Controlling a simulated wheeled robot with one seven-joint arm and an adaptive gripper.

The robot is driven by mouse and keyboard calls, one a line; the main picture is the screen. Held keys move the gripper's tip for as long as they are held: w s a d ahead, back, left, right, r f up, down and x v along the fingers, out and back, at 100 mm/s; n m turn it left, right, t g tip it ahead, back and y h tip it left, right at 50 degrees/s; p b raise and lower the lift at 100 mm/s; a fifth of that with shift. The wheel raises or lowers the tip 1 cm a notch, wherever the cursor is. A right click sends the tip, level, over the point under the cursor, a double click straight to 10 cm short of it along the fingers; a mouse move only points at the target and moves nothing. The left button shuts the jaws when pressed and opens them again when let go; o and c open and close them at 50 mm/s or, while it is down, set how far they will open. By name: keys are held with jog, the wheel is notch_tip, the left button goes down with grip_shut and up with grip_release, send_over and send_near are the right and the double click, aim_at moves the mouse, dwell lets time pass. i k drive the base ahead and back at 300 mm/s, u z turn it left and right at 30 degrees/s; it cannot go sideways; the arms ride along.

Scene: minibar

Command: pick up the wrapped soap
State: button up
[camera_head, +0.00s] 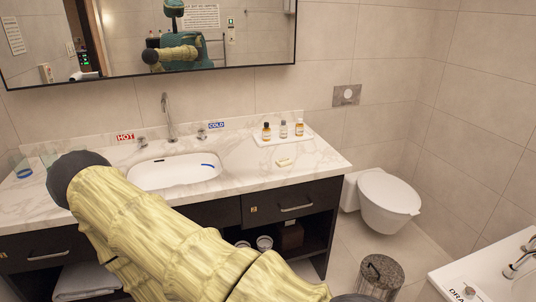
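A small pale item that looks like the wrapped soap (286,161) lies flat on the marble counter (240,175), right of the sink and just in front of the tray with bottles. Nothing touches it and it is fully visible. My thick yellowish arm crosses the lower left and middle of the view, covering part of the counter's front left. My gripper's fingers are not visible in this view.
A white tray (269,143) with small bottles (283,129) stands behind the soap. Left of it are the faucet (168,117) and sink (160,174) with a blue item (208,165). A toilet (388,200) and bin (381,272) stand right. Counter right of the soap is clear.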

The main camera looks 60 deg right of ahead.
aim_at(286, 161)
jog(key=z, duration=0.5)
jog(key=i, duration=0.85)
jog(key=z, duration=0.8)
